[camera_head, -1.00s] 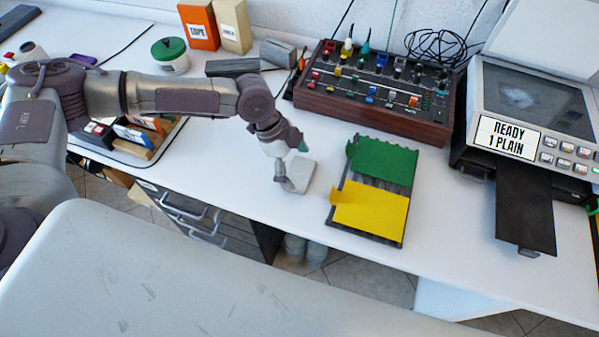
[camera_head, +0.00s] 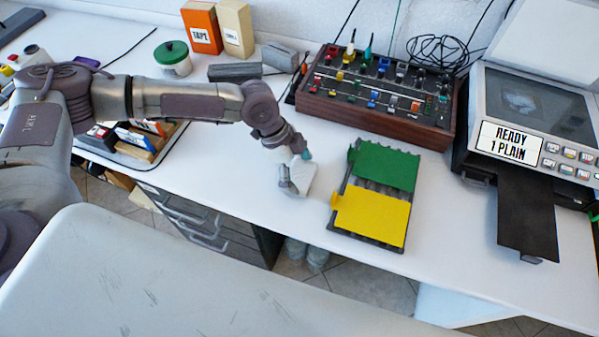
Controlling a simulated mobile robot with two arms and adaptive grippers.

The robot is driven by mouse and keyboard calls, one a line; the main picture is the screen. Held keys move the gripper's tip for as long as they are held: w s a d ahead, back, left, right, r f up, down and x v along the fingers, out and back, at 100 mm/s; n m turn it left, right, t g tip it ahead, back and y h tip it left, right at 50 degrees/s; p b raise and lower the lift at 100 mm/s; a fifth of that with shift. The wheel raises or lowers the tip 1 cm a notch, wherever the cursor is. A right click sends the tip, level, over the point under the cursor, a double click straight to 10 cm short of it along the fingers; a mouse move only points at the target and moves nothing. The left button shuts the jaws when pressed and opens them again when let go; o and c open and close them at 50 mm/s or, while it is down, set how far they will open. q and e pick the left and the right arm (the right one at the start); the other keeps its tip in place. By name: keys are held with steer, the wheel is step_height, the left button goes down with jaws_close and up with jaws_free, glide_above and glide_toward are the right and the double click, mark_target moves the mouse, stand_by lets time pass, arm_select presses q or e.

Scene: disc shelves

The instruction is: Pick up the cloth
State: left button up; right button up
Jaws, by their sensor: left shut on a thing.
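The cloth (camera_head: 303,174) is a small whitish-grey piece at the end of my left arm, above or on the white table near its front edge. My left gripper (camera_head: 297,174) is shut on it, with the fingers partly hidden by the wrist and the cloth. I cannot tell whether the cloth touches the table. My right gripper is not in view.
A dark rack (camera_head: 342,207) with green and yellow cards lies just right of the gripper. A mixer panel (camera_head: 375,98) stands behind it, and a printer (camera_head: 530,115) with a black tray is at the right. Boxes and a green-lidded jar (camera_head: 173,60) stand at the back left.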

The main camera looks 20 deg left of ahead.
mark_target(305, 177)
arm_select(q)
steer(key=r, duration=0.2)
steer(key=d+r, duration=0.1)
steer(key=r, duration=0.1)
steer(key=shift+s+d, duration=0.1)
steer(key=shift+d, duration=0.1)
steer(key=d+r, duration=0.6)
steer(key=d, duration=0.4)
steer(key=shift+s, duration=0.4)
steer(key=shift+d+r, duration=0.1)
